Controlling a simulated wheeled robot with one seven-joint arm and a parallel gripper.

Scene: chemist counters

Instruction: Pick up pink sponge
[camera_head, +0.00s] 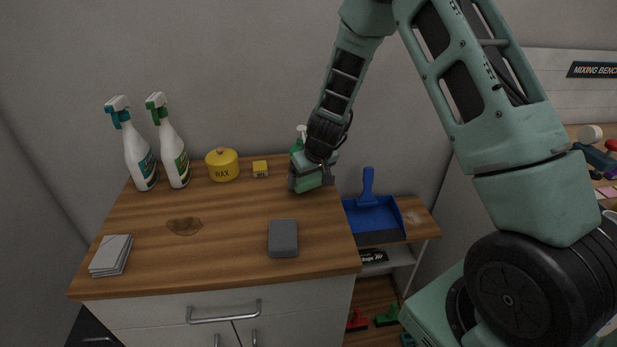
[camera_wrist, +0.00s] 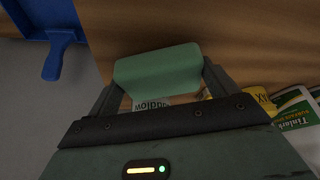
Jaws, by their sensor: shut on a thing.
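My gripper (camera_head: 311,183) is at the back right of the wooden counter, shut on a green block. The green block (camera_wrist: 158,70) has rounded edges and sits between the two fingertips in the wrist view. It is above the counter top in that view, but I cannot tell how far. I see no pink sponge on this counter. A small flat pink thing (camera_head: 607,191) lies on the bench at the far right edge; I cannot tell what it is.
A blue dustpan (camera_head: 375,218) lies on a lower shelf.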

